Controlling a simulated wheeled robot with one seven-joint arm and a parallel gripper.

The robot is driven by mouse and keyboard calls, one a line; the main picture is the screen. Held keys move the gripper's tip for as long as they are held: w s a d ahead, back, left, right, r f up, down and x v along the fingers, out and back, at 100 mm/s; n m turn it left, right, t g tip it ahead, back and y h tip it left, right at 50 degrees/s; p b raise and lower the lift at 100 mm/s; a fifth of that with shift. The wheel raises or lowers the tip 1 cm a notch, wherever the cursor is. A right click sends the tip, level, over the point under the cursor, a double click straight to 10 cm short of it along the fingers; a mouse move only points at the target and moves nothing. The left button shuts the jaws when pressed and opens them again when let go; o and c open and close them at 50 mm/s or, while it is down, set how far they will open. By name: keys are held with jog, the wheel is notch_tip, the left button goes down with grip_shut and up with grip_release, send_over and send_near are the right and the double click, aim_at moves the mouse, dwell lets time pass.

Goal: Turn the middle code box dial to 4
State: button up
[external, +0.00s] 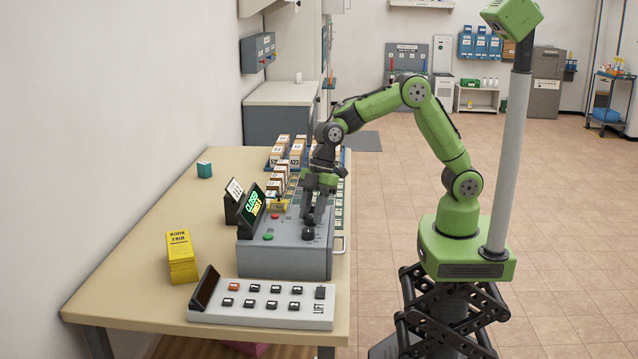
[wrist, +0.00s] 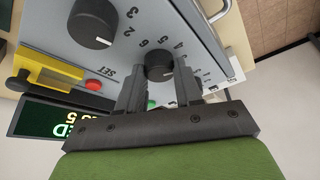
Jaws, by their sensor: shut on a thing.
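The grey code box (external: 285,245) sits on the table with black dials on its top face. In the wrist view a black dial (wrist: 158,65) with printed digits around it lies between the fingertips of my gripper (wrist: 160,80). My gripper is shut on this dial from above. Its pointer mark is too small to read surely. Another black dial (wrist: 93,22), with 2 and 3 beside it, is free at the upper left. In the external view my gripper (external: 312,215) points down on the box, close behind a black dial (external: 308,233). Other dials may be hidden by the gripper.
A red button (wrist: 93,85) and a green button (wrist: 150,104) are on the box, beside a lit display (external: 252,203). A keypad (external: 262,303) lies in front. Yellow booklets (external: 181,257) stand at left. Small boxes in rows (external: 283,160) stand behind.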

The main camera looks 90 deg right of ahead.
jog(key=shift+w+n+g+p, duration=0.1)
jog(key=shift+n+g+p, duration=0.65)
jog(key=shift+n, duration=1.15)
jog(key=o, duration=1)
jog(key=shift+y, duration=0.3)
jog(key=p+v, duration=0.5)
jog(key=v, duration=1.1)
jog(key=shift+w+a+f, duration=0.1)
